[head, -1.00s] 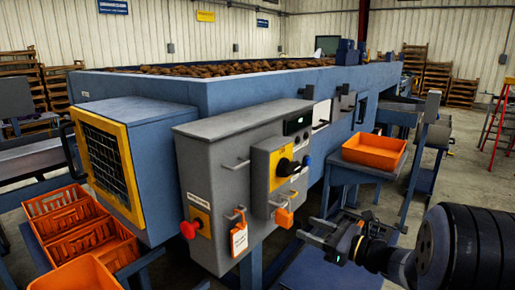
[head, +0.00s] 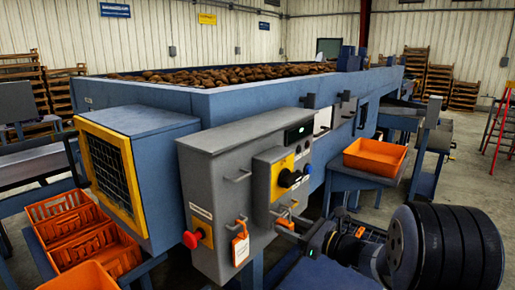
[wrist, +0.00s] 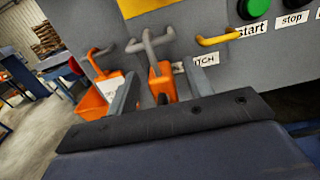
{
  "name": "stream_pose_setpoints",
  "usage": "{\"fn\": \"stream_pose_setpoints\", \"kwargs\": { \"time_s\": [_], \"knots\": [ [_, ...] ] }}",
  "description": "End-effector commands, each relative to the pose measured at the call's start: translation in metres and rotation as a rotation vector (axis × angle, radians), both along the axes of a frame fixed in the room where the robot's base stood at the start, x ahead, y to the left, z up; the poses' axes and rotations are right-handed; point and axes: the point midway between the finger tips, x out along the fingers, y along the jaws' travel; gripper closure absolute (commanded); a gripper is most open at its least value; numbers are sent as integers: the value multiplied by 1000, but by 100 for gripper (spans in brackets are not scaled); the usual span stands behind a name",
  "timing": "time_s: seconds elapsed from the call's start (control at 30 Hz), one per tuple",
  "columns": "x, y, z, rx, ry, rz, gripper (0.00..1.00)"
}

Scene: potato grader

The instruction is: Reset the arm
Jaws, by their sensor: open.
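My gripper (head: 290,229) is in front of the lower right of the grey control cabinet (head: 213,200) in the head view. In the wrist view its two grey fingers (wrist: 163,88) are spread apart. An orange padlock (wrist: 160,82) hangs from a grey hasp (wrist: 150,43) and appears between the fingers; I cannot tell whether they touch it. In the head view the padlock (head: 284,214) is partly hidden by my gripper. An orange tag with a white label (head: 240,249) hangs left of it, and also shows in the wrist view (wrist: 112,88).
A yellow handle (wrist: 218,39) and a green start button (wrist: 254,8) are close at right in the wrist view. A red stop knob (head: 191,239) sticks out at the cabinet's left. An orange tray (head: 375,157) stands behind my arm. Open floor lies to the right.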

Motion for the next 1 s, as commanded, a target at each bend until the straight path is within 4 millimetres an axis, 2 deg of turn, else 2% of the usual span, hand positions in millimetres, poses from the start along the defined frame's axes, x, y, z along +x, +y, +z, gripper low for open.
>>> {"fn": "stream_pose_setpoints", "kwargs": {
  "time_s": [0.2,0.33,0.47,0.53,0.6,1.0],
  "knots": [
    [1,1,0,0,0,0,51],
    [7,9,0,1,-1,2,51],
    [11,14,-15,1,1,0,51],
    [4,3,-20,1,-1,-5,51],
    [-5,-10,-15,0,-2,-6,51],
    [-50,-66,-15,0,-1,-4,51]
  ]
}}
